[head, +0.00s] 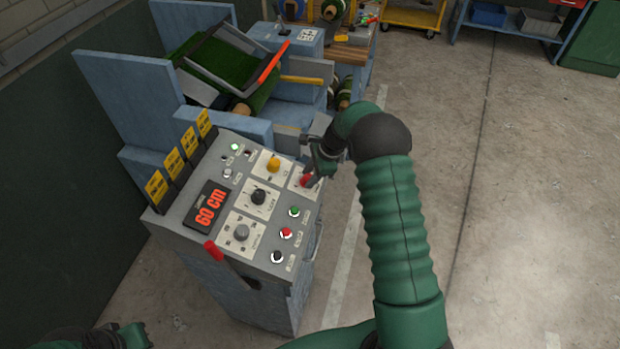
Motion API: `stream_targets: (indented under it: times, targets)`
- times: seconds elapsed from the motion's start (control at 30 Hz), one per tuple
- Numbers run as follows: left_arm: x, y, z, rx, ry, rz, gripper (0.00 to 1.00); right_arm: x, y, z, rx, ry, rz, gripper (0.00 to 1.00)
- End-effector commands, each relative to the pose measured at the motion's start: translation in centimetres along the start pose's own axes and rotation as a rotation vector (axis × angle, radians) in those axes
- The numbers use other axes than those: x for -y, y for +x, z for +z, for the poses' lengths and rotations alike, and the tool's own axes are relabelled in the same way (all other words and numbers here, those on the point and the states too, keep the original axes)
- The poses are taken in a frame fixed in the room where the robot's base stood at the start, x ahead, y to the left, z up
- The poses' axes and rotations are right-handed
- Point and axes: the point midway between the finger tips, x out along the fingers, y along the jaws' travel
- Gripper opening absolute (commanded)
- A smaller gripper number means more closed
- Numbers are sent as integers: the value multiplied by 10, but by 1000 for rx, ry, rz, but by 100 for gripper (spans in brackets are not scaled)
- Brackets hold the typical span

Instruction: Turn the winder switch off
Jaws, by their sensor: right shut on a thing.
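A grey control panel (190,222) stands on a blue cabinet. A small red-tipped switch (307,180) sits on a white plate at its upper right edge. My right gripper (312,168) comes in from the right and is shut on this switch; the fingers partly hide it. The panel labels are too small to read, so I cannot confirm by its label that this is the winder switch. My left gripper (118,337) is low at the bottom left, away from the panel, only partly in view, and its fingers are unclear.
The panel also has a yellow knob (273,164), a black knob (258,197), a grey knob (241,232), several buttons, a display (206,206) reading 60 cm and a red-tipped lever (213,250). A blue machine with green turf (222,62) stands behind. Floor at right is clear.

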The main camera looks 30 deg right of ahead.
Motion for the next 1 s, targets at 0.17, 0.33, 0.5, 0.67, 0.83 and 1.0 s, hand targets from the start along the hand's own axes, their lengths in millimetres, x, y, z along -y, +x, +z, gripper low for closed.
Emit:
stream_targets:
  times: [0.17,0.33,0.5,0.67,0.83,1.0]
  targets:
    - [0,11,3,0,0,0,0,2,1,-1,0,-165,1,0]
    - [0,18,4,0,0,0,0,1,1,-1,-2,-327,8,0]
    - [0,25,6,0,0,0,0,1,1,-1,-3,-488,15,0]
    - [0,31,7,0,0,0,0,0,1,-2,-3,-638,23,0]
    - [0,37,9,0,0,0,0,0,1,-2,-3,-787,30,0]
    - [0,41,10,0,0,0,0,0,0,-2,-4,-909,36,0]
